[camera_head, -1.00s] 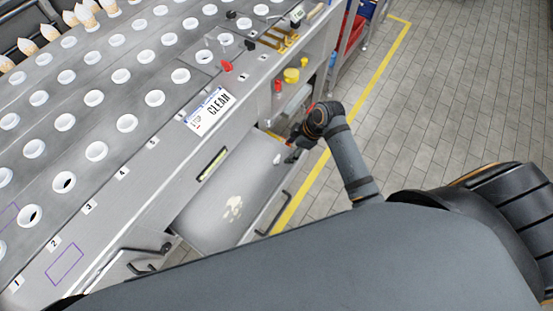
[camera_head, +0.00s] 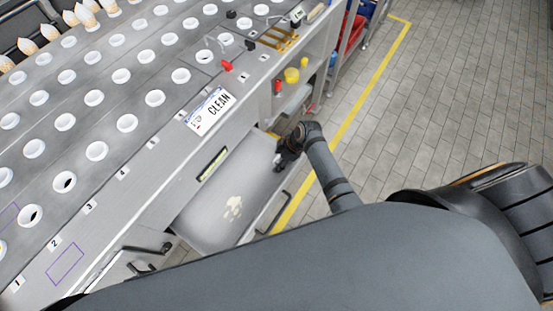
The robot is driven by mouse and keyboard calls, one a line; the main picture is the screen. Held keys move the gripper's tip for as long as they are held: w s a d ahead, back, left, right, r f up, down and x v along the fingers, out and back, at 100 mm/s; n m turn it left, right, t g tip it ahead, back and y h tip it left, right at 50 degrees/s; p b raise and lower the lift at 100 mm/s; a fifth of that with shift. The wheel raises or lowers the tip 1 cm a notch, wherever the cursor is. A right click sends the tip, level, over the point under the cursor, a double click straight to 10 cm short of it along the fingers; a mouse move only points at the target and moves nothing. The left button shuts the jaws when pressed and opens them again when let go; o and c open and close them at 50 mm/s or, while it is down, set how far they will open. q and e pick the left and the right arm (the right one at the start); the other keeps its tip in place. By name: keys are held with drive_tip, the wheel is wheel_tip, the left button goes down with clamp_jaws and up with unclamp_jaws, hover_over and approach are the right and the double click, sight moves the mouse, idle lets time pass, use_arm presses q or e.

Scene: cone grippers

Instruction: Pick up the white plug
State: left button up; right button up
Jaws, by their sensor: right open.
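Several small off-white pieces (camera_head: 232,208) lie close together in the open grey drawer (camera_head: 205,215), toward its near end. They may be the white plugs, but they are too small to tell apart. My right gripper (camera_head: 281,161) is open, at the far right end of the drawer. It is well apart from the off-white pieces, and nothing shows between its fingers. My left gripper is not in view.
Yellow knobs (camera_head: 292,75) and a red one sit on a shelf behind my right arm. Tiled floor lies free on the right.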

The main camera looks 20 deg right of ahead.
sight(279, 161)
drive_tip(key=c, duration=0.9)
wheel_tip(279, 161, up, 10)
drive_tip(key=shift+f, duration=0.1)
